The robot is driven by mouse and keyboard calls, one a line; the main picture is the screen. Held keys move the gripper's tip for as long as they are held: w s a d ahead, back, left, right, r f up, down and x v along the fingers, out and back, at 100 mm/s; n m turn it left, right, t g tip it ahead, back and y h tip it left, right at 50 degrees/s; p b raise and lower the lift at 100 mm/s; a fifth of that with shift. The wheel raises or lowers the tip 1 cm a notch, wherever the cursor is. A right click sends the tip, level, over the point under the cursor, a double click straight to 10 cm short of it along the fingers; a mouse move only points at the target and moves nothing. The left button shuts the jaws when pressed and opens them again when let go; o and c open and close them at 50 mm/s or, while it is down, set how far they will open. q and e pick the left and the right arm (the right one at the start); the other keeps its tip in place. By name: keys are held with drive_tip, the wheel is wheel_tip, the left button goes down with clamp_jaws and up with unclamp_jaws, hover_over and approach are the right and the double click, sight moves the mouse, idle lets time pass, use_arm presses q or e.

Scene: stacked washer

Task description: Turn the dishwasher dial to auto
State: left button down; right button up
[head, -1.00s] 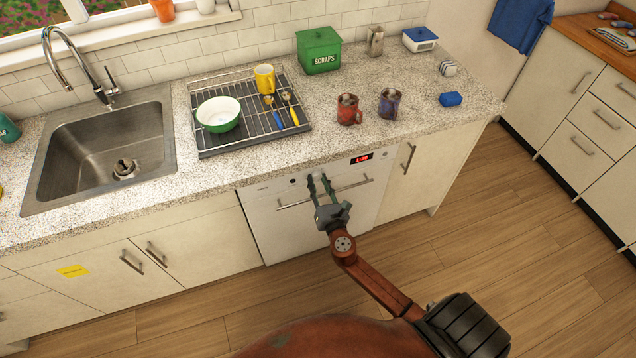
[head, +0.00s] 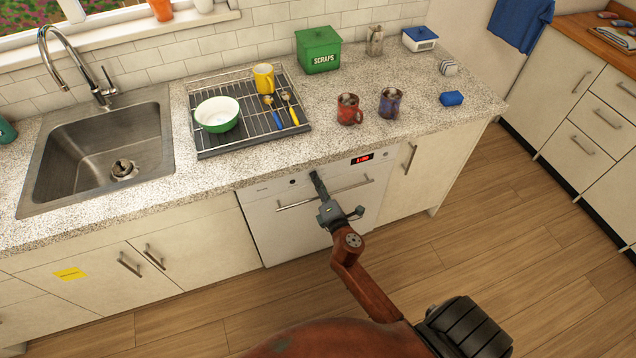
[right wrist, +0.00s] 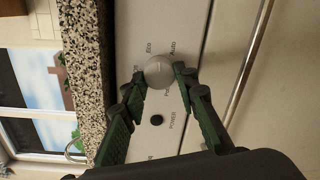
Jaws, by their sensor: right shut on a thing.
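The dishwasher (head: 290,228) is a white front panel under the counter, with a red lit display and a long bar handle. Its round pale dial (right wrist: 158,71) shows in the right wrist view, with the words "Eco" and "Auto" printed beside it; other labels are partly hidden by the fingers. My right gripper (right wrist: 161,78) has one green finger on each side of the dial and is shut on it. In the head view my right gripper (head: 315,176) covers the dial. I cannot tell clearly which label the dial's mark points to. My left gripper is not in view.
A dark round power button (right wrist: 156,120) sits beside the dial. The dishwasher handle (head: 352,185) runs just below the dial. The granite counter (head: 340,142) overhangs above, with a dish rack, mugs and a green scraps bin on it. The floor in front is free.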

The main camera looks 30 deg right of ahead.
drive_tip(key=m, duration=0.3)
drive_tip(key=shift+m, duration=0.3)
drive_tip(key=shift+r+m+y+p, duration=0.1)
drive_tip(key=shift+m+y+p, duration=0.2)
drive_tip(key=shift+m+p, duration=1)
drive_tip(key=shift+m+b, duration=0.5)
drive_tip(key=shift+m, duration=0.1)
drive_tip(key=o, duration=1.2)
drive_tip(key=shift+c, duration=0.2)
drive_tip(key=shift+s, duration=0.15)
drive_tip(key=f+v, duration=0.1)
drive_tip(key=v, duration=1)
drive_tip(key=shift+s+r, duration=0.35)
drive_tip(key=shift+s, duration=0.05)
